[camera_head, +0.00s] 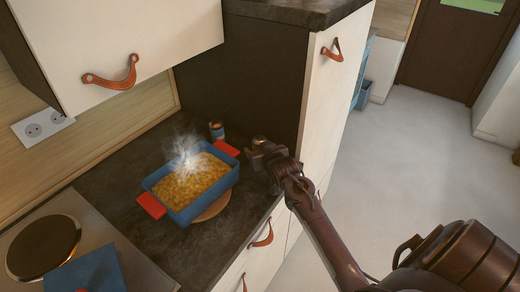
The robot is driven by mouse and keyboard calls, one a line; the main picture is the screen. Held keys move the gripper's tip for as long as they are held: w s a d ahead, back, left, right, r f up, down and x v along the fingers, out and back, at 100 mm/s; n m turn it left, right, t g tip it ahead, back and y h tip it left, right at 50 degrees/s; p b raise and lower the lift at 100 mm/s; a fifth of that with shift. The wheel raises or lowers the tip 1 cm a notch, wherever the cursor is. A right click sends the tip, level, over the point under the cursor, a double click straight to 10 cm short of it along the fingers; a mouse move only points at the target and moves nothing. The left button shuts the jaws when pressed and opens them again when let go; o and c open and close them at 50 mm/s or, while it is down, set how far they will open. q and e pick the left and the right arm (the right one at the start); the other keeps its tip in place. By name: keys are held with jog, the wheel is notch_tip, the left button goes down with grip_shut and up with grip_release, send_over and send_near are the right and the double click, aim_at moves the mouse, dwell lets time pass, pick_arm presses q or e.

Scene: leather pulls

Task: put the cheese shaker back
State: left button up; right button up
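A small blue container with an orange-brown top (217,130), which looks like the cheese shaker, stands upright on the dark counter behind the baking dish. My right gripper (252,154) is above the counter's right part, to the right of the container and just right of the dish's far red handle. It appears apart from the container. The fingers are small and dark, so I cannot tell whether they are open or shut. My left gripper is out of view.
A blue baking dish (154,184) with red handles holds steaming yellow food on a round wooden board (216,207). A tall cabinet (325,95) stands right; a wall cupboard (120,40) hangs above.

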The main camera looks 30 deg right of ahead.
jog(key=shift+r, duration=0.2)
jog(key=shift+s, duration=0.35)
jog(key=b+v, duration=0.1)
jog(key=v, duration=1)
jog(key=shift+s+r, duration=0.15)
